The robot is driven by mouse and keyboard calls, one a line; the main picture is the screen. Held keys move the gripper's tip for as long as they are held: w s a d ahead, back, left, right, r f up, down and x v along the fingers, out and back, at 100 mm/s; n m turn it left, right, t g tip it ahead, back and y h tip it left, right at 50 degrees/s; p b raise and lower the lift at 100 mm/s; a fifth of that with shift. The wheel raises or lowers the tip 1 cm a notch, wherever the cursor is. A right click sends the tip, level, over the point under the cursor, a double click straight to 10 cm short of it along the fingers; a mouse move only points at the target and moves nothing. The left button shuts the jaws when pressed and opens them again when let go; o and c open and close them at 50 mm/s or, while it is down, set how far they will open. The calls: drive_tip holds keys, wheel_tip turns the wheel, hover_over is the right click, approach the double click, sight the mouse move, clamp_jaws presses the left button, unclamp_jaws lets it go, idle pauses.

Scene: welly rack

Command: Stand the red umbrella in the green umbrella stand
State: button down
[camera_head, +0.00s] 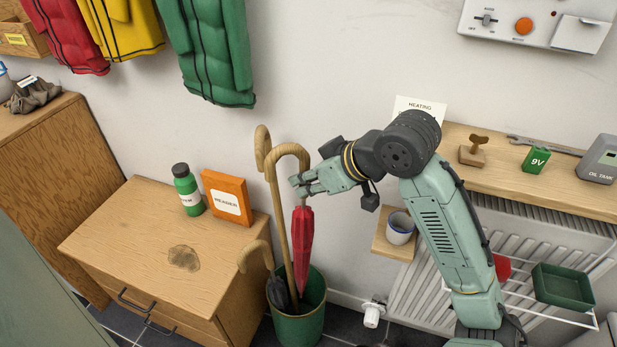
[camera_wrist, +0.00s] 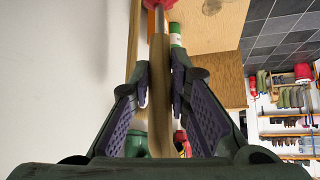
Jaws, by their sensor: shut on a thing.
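The red umbrella (camera_head: 303,245) hangs nearly upright, its curved wooden handle (camera_head: 290,150) at the top. My gripper (camera_head: 299,186) is shut on its wooden shaft, just above the red canopy. In the wrist view the shaft (camera_wrist: 160,105) runs between my fingers (camera_wrist: 160,80), with a bit of red canopy at the top edge. The green umbrella stand (camera_head: 298,328) is on the floor below. The umbrella's lower end shows over the stand's mouth; I cannot tell whether it is below the rim.
A wooden walking stick (camera_head: 276,205) and a dark umbrella (camera_head: 277,292) with a wooden handle stand in the stand's left side. A wooden cabinet (camera_head: 140,245) with a green bottle (camera_head: 187,190) and orange box (camera_head: 227,197) is left. A small shelf (camera_head: 388,243) with a mug is right.

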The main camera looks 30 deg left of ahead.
sight(309, 256)
wheel_tip(309, 256, down, 26)
drive_tip(key=b, duration=2.1)
drive_tip(key=c, duration=1.4)
unclamp_jaws()
drive_tip(key=shift+c, duration=0.2)
drive_tip(key=shift+f, duration=0.1)
drive_tip(key=shift+d, duration=0.1)
drive_tip(key=w+v, duration=0.1)
drive_tip(key=v, duration=1.1)
drive_tip(key=shift+s, duration=0.45)
